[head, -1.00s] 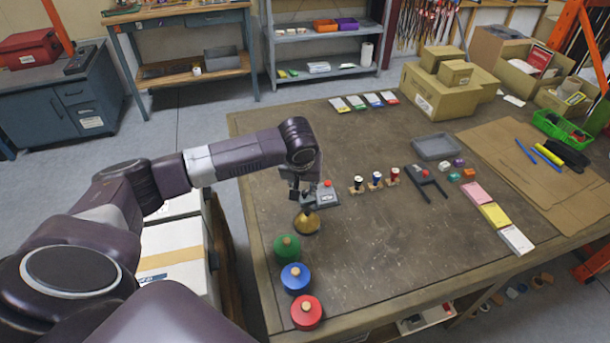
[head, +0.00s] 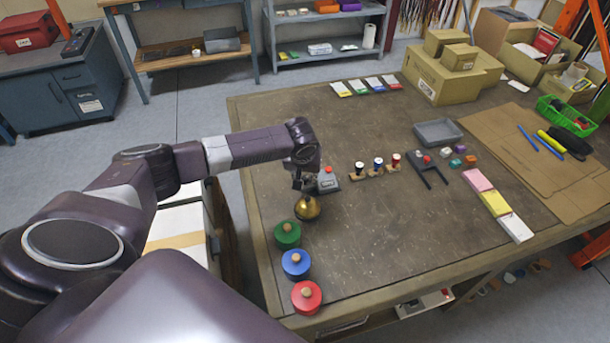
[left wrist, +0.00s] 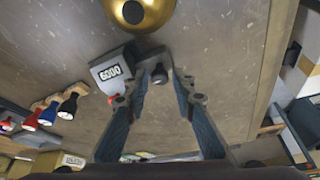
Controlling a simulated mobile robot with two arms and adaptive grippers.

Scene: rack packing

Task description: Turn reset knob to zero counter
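The grey counter (head: 329,180) with a red button stands on the table near its left edge. In the left wrist view the counter (left wrist: 110,70) shows a white display of black digits, seemingly 6000, and a dark round knob (left wrist: 159,76) on its side. My left gripper (head: 305,184) is low beside the counter in the head view. In the left wrist view the left gripper (left wrist: 160,80) is open, its two fingertips on either side of the knob; I cannot tell whether they touch it. My right gripper is not in view.
A brass bell-like object (head: 307,208) stands close in front of the gripper. Green (head: 287,235), blue (head: 295,264) and red (head: 306,297) round pieces line the table's left edge. Small stamps (head: 377,166) stand right of the counter. The table's middle front is clear.

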